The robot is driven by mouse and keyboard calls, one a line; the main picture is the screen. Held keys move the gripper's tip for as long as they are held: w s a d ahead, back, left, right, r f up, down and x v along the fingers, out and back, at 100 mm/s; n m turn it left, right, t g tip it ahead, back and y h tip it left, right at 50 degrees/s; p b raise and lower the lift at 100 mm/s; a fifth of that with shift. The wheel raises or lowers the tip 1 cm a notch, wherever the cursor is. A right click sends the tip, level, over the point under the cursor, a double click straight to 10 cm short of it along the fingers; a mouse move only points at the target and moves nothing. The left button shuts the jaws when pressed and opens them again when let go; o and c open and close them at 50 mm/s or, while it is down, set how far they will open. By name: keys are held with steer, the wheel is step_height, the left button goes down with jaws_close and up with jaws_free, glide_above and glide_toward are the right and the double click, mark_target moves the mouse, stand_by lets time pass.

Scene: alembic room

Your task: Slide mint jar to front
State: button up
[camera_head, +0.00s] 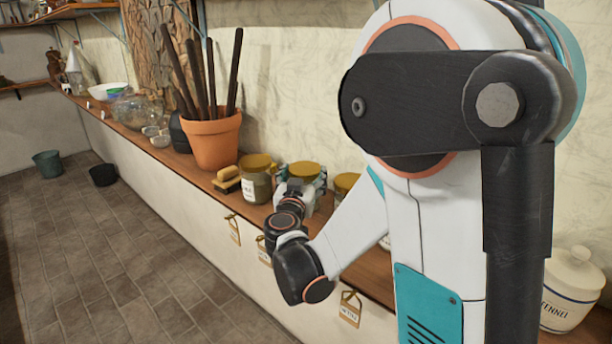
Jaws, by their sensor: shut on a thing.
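A row of jars with yellow lids stands on the wooden shelf. The middle jar (305,169) is between the fingers of my gripper (300,192), which is shut on it. My gripper and wrist hide most of that jar's body and any label, so I cannot tell whether it is the mint jar. A glass jar with greenish contents (257,184) stands to its left, with a small white label too small to read. Another yellow-lidded jar (345,184) stands to the right, partly hidden by my arm.
A brush (227,180) and a terracotta pot (212,140) with dark sticks stand left of the jars. A white lidded jar lettered FENNEL (570,292) stands at far right. Paper tags (349,309) hang along the shelf's front edge. Open tiled floor lies left.

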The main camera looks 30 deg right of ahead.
steer(key=shift+s+a, duration=0.35)
steer(key=shift+a, duration=0.55)
steer(key=shift+s+a, duration=0.3)
steer(key=shift+a, duration=0.65)
steer(key=shift+s+a, duration=0.35)
steer(key=shift+a, duration=0.55)
steer(key=o, duration=1.4)
steer(key=s+g, duration=0.1)
steer(key=s, duration=0.2)
steer(key=s+a+f, duration=0.1)
steer(key=s, duration=0.2)
steer(key=s+a+g+y, duration=0.1)
steer(key=s, duration=0.2)
steer(key=shift+f+n+g, duration=0.3)
steer(key=shift+n, duration=0.1)
steer(key=s+a+f+n+g+y, duration=0.1)
steer(key=s+a+n+y, duration=0.1)
steer(key=s, duration=0.4)
steer(key=s+a+f+n+g+y, duration=0.1)
steer(key=s+a+n+g+y, duration=0.1)
steer(key=s, duration=0.4)
steer(key=s+a+f+n+g+y, duration=0.1)
steer(key=s+a+f+n+y, duration=0.1)
steer(key=s+a+y, duration=0.2)
steer(key=shift+s+a+n+g+y, duration=0.2)
steer(key=shift+s+n+g+y, duration=0.15)
steer(key=shift+s+y, duration=0.6)
